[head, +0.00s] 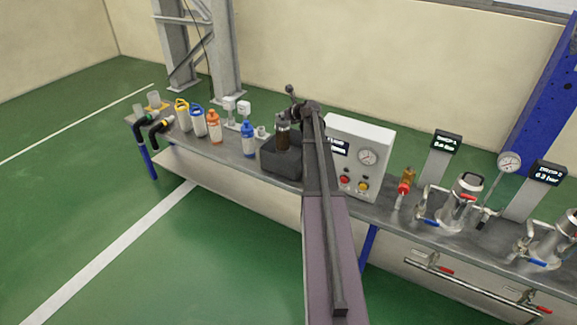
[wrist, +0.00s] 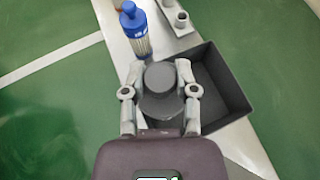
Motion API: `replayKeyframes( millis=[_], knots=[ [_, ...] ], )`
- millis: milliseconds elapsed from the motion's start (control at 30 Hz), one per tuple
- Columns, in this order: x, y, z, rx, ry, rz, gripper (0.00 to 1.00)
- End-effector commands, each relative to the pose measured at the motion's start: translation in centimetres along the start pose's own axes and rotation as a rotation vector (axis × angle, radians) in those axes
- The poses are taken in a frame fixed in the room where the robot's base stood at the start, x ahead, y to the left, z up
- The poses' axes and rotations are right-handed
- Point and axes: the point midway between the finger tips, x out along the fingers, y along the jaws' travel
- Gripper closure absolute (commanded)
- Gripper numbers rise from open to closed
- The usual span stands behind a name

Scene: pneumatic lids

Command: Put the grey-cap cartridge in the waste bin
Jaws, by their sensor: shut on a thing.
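The grey-cap cartridge (wrist: 160,76) is upright between the fingers of my gripper (wrist: 160,92), which is shut on it.
A blue-cap cartridge (head: 248,139) stands left of the bin. An orange-cap cartridge (head: 214,126) and others stand farther left. A white panel with a gauge (head: 367,157) stands right of the bin. Small fittings (head: 236,106) sit behind.

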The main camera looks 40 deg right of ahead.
Motion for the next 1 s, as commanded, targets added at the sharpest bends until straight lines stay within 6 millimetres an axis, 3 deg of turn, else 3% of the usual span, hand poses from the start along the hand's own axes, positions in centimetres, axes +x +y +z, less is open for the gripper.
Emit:
replayKeyframes(
  millis=[533,1000],
  knots=[
    [0.3,0.1,-0.4,0.0,-0.001,0.0,1.0],
    [2.3,0.1,-4.0,0.0,-0.001,0.0,1.0]
  ],
)
